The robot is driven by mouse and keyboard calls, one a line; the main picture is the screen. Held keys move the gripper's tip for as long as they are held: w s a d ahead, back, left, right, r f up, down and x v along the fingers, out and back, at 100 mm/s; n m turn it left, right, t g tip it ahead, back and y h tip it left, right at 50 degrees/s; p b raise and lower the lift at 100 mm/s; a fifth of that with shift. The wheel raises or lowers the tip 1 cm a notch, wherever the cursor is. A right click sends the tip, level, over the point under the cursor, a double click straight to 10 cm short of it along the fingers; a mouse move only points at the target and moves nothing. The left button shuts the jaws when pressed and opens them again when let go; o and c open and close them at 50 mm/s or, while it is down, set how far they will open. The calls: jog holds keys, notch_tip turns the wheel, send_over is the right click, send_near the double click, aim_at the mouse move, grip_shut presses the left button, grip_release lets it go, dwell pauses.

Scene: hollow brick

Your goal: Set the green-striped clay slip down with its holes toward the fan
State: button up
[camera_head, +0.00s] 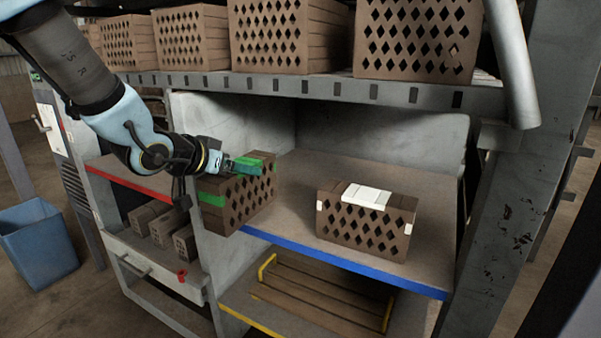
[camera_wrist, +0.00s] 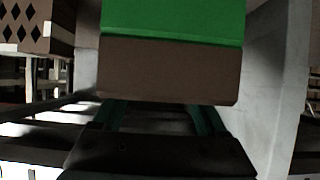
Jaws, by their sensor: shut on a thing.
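The green-striped clay slip (camera_head: 248,203) is a brown block with diamond holes and a green band. My gripper (camera_head: 243,166) is shut on it at its top. It is held at the left end of the blue-edged shelf (camera_head: 310,258), in front of the dividing wall; whether it touches the shelf I cannot tell. Its holed face points to the front right in the head view. In the wrist view the slip (camera_wrist: 170,70) shows a green band above a plain brown strip, and no holes. I see no fan.
A white-striped holed block (camera_head: 362,222) stands to the right on the same shelf, with bare shelf between. More holed blocks (camera_head: 270,38) line the shelf above. A red-edged shelf (camera_head: 130,178) is at left, a yellow-edged one (camera_head: 245,318) below. A blue bin (camera_head: 38,240) stands on the floor.

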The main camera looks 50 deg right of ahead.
aim_at(260, 153)
jog(key=w+d+f+p, duration=0.1)
jog(key=w+d+p, duration=0.1)
jog(key=d, duration=0.5)
jog(key=w+d+f+p, duration=0.2)
jog(key=d, duration=0.6)
jog(key=shift+f, duration=0.15)
jog(key=shift+f, duration=0.15)
jog(key=o, duration=1.5)
jog(key=shift+f, duration=0.1)
jog(key=b+v, duration=0.1)
jog(key=v, duration=1.1)
jog(key=shift+a+b, duration=0.1)
jog(key=shift+b, duration=0.2)
